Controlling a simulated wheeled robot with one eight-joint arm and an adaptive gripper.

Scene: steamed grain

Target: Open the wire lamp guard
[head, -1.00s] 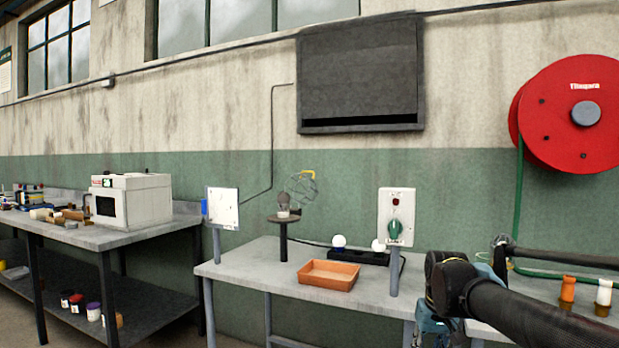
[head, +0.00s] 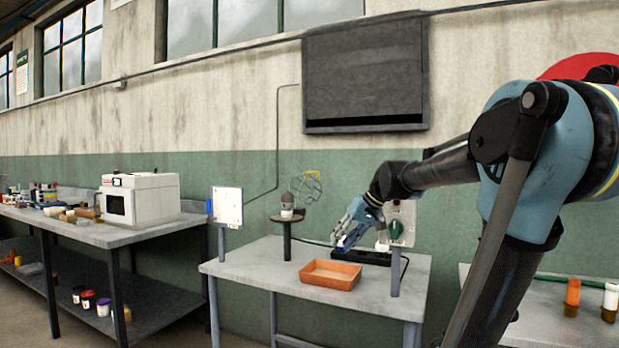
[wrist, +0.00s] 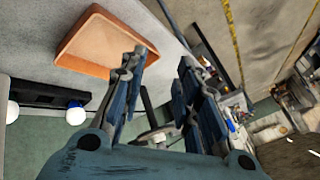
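The wire lamp guard (head: 305,186), thin grey wire with a yellow part at its top, shows in the head view above and right of a dark lamp bulb (head: 287,201). The bulb stands upright on a small round stand (head: 288,218). The guard looks tilted to the right of the bulb; I cannot tell how it is latched. My gripper (head: 343,240) is to the right of the stand, lower than the guard, above the table. In the wrist view my gripper (wrist: 163,60) has its fingers apart with nothing held. The guard is not clear there.
An orange tray (head: 330,286) sits on the table (head: 250,270) in front of the stand. A black strip with bulbs (wrist: 40,95) lies behind. A panel with a green knob (head: 396,230) stands at the right, a white board (head: 227,207) at the left.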

